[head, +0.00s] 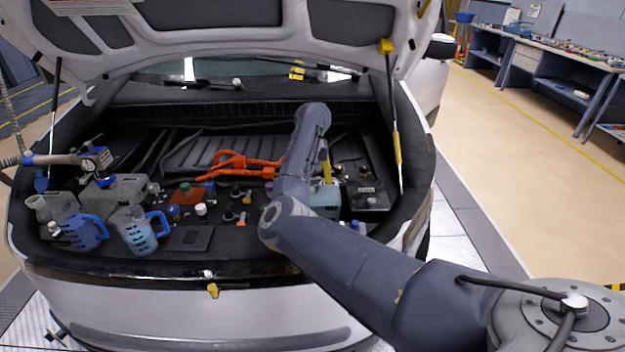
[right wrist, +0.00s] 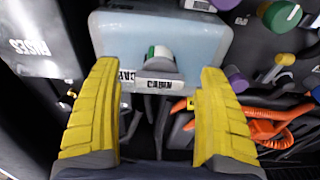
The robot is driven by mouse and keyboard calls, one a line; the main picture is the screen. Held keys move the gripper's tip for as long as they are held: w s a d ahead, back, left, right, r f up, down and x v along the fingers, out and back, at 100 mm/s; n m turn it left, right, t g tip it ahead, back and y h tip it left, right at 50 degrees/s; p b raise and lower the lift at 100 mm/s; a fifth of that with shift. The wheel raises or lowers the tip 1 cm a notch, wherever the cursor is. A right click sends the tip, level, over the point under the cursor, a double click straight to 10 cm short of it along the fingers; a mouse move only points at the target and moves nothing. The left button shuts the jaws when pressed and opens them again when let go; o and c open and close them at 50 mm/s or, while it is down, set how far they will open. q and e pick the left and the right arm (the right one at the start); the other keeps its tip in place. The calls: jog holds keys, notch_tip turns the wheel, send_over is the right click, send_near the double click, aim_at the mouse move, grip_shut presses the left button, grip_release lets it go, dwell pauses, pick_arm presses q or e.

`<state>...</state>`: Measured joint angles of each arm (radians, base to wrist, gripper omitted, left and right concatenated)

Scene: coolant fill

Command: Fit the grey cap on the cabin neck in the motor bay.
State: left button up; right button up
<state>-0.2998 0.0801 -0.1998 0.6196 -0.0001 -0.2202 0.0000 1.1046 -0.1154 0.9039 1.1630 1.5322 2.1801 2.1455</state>
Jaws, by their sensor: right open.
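The cabin neck stands on a pale blue tank (right wrist: 115,38) in the right wrist view, above a label reading CABIN (right wrist: 158,85). A short grey round piece (right wrist: 160,65) with a white and green part sits there; I cannot tell whether the grey is the cap or the neck itself. My right gripper (right wrist: 157,80) is open, its yellow fingers on either side of this piece and apart from it. In the head view the pale blue tank (head: 326,203) is partly hidden behind my right arm, below the yellow fingers (head: 326,168). My left gripper is not in view.
Orange cables (head: 240,163) lie left of my right arm. Several coloured caps, one green (right wrist: 282,15), sit beside the tank. A fuse box (right wrist: 35,45) is on the other side. Blue-handled jugs (head: 138,232) stand at the bay's left. The raised hood (head: 220,45) hangs above.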

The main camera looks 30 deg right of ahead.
jog(key=shift+f, duration=0.2)
jog(key=c, duration=1.6)
jog(key=o, duration=0.4)
jog(key=c, duration=0.3)
jog(key=shift+f, duration=0.15)
jog(key=shift+s, duration=0.1)
jog(key=shift+f+m, duration=0.2)
jog(key=shift+m, duration=1.4)
